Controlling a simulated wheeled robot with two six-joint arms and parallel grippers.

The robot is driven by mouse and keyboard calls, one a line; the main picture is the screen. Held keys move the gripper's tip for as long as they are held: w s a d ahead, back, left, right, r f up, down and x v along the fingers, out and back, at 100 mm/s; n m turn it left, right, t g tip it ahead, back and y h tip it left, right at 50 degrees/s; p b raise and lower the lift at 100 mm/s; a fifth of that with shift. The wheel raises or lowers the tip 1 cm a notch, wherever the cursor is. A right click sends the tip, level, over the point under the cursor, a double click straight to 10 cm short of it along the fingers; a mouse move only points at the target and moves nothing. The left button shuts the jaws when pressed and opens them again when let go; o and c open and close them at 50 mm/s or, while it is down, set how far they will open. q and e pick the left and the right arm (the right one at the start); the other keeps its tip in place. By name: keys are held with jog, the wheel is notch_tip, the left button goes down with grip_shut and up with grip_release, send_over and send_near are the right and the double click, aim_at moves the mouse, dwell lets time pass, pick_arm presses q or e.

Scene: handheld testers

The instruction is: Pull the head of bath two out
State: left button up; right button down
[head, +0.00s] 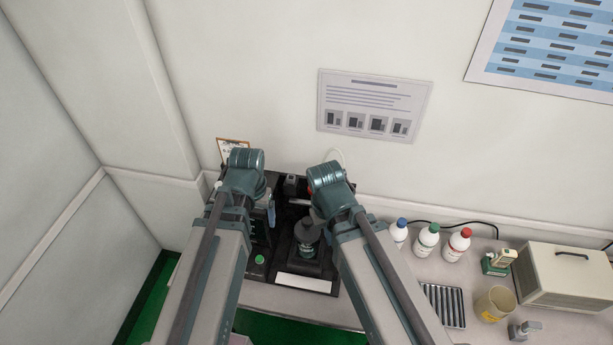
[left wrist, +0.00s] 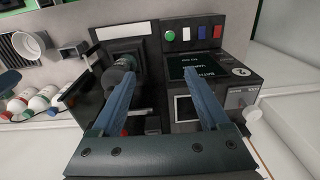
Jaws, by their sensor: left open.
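The bath unit is a black device with a dark screen panel (left wrist: 200,72) and a badge marked 2 (left wrist: 241,72) in the left wrist view. A dark rounded head (left wrist: 122,72) stands on its black base beside the panel, partly behind one finger. A dark bottle-like body with a label (head: 307,236) shows between my arms in the head view. My left gripper (left wrist: 159,74) is open, its two fingers spread over the unit, with nothing seen between them. One finger overlaps the head in the picture; contact cannot be told. My right gripper is hidden behind its arm.
Coloured buttons (left wrist: 200,33) line the unit's edge. White bottles with blue, green and red caps (head: 427,238) stand to the right. Beyond are a metal rack (head: 445,304), a yellowish beaker (head: 495,303) and a beige box (head: 568,277). A wall rises close behind.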

pick_arm(q)
notch_tip(320, 180, up, 3)
jog(key=w+m+p, duration=0.2)
jog(key=m, duration=1.1)
send_over(307, 220)
jog(key=shift+g+b, duration=0.3)
jog(key=shift+b, duration=0.05)
pick_arm(e)
notch_tip(307, 220, up, 3)
pick_arm(q)
jog(key=shift+f, duration=0.15)
pick_arm(e)
jog(key=shift+f, duration=0.1)
pick_arm(q)
notch_tip(307, 220, down, 14)
jog(key=b, duration=1.3)
jog(key=shift+r+b, duration=0.2)
jog(key=shift+b, duration=0.2)
pick_arm(e)
notch_tip(307, 220, down, 14)
jog(key=shift+r, duration=0.2)
pick_arm(q)
grip_shut()
jog(key=shift+r, duration=0.1)
